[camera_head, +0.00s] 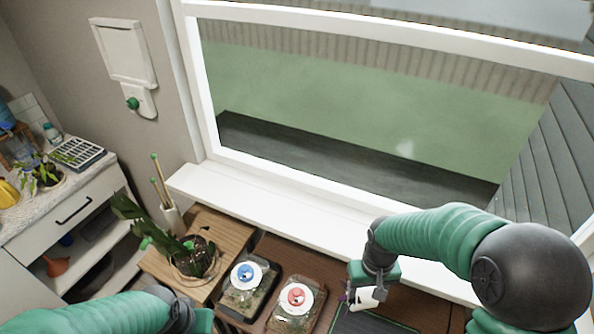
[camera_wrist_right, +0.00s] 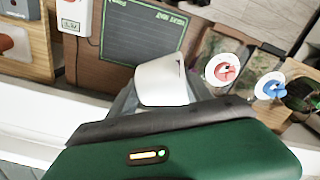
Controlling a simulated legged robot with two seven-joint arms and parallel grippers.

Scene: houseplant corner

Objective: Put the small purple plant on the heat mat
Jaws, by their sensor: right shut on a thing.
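My right gripper (camera_head: 372,284) is shut on a small white pot (camera_head: 366,299). A bit of purple shows at the pot's left side in the head view, so it appears to be the small purple plant; its leaves are mostly hidden. The pot looks tilted. In the head view the heat mat (camera_head: 362,324) lies below the pot, cut by the bottom edge. I cannot tell if they touch. My left gripper (camera_head: 195,318) is low, its fingers not clear.
Two jars, one with a blue-centred lid (camera_head: 246,274) and one with a red-centred lid (camera_head: 297,296), stand left of the mat. A leafy potted plant (camera_head: 193,258) stands on a wooden board farther left. The white window sill (camera_head: 270,222) runs behind.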

